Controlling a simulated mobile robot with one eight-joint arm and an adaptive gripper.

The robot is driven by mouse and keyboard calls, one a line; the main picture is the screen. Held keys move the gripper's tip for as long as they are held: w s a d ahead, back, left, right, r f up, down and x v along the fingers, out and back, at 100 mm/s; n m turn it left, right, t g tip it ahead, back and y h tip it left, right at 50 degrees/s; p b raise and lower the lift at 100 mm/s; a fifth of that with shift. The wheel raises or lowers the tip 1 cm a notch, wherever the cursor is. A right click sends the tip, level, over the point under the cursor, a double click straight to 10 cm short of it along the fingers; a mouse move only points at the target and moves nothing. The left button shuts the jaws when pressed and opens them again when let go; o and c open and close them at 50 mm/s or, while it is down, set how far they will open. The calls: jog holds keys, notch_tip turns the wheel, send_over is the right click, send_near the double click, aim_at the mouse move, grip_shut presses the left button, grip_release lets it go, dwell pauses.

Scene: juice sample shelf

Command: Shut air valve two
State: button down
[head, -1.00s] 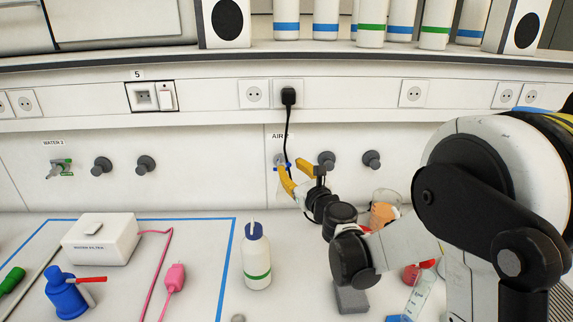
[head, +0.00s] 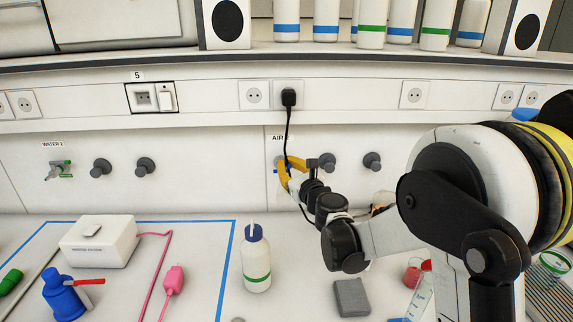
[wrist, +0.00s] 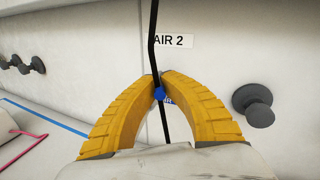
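Air valve two is at the wall under the label "AIR 2" (wrist: 172,41). Its blue handle (wrist: 159,94) shows between my yellow fingers in the wrist view; the rest of the valve is mostly hidden by them. My gripper (wrist: 160,76) is closed in around the handle, with its fingertips nearly together. In the head view my gripper (head: 284,166) is at the wall at the valve, just left of a grey knob. A black cable (wrist: 153,45) hangs down in front of the valve and passes through the narrow gap between the fingertips.
The cable's plug (head: 289,96) is in a wall socket above. A grey knob (wrist: 253,105) sits close on the right. A white bottle with a blue cap (head: 256,262) stands on the bench at front left. A grey block (head: 351,298) lies below my arm.

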jog(key=shift+d+y, duration=0.15)
jog(key=shift+y, duration=0.15)
jog(key=n+g+y, duration=0.1)
jog(key=y, duration=0.1)
jog(key=d+n+g+y, duration=0.1)
jog(key=n+y, duration=0.1)
jog(key=w+n+g+y, duration=0.1)
jog(key=g, duration=0.1)
jog(key=shift+d+n+y, duration=0.25)
jog(key=shift+n+y, duration=0.15)
jog(key=shift+w+d+n+g+y+p, duration=0.2)
jog(key=shift+w+n+g+y, duration=0.1)
jog(key=shift+n+g+y, duration=0.75)
jog(key=shift+w+d+n+g+y+p, duration=0.1)
jog(key=shift+w+n+g+y+p, duration=0.25)
jog(key=shift+n+g, duration=0.85)
jog(key=shift+w+d+n+g+y+p, duration=0.2)
jog(key=shift+n+g+y, duration=0.55)
jog(key=shift+g, duration=0.8)
jog(key=shift+w+g, duration=0.1)
jog(key=shift+g, duration=0.2)
jog(key=c, duration=1.5)
grip_release()
